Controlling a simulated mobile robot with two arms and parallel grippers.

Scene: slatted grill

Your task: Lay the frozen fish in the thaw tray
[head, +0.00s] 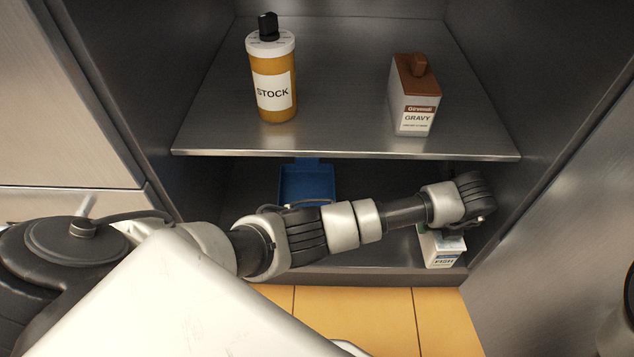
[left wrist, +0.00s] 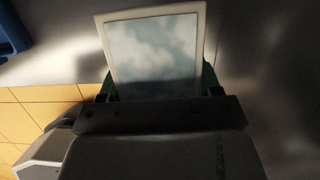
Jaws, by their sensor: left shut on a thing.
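The frozen fish is a white box with a blue label reading FISH (head: 441,250), low in the cabinet at the right, near its front edge. Its pale face (left wrist: 155,52) fills the space between the fingers in the left wrist view. My left gripper (left wrist: 158,88) is shut on this box. In the head view my left arm crosses the lower compartment and hides the box's upper part. The blue thaw tray (head: 307,181) lies on the cabinet floor to the left of the box, partly behind my arm. My right gripper is not in view.
A metal shelf (head: 340,142) spans the cabinet above my left arm. It bears a stock bottle (head: 272,75) and a gravy carton (head: 414,98). Steel walls bound both sides. Floor between tray and box is partly hidden by my arm.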

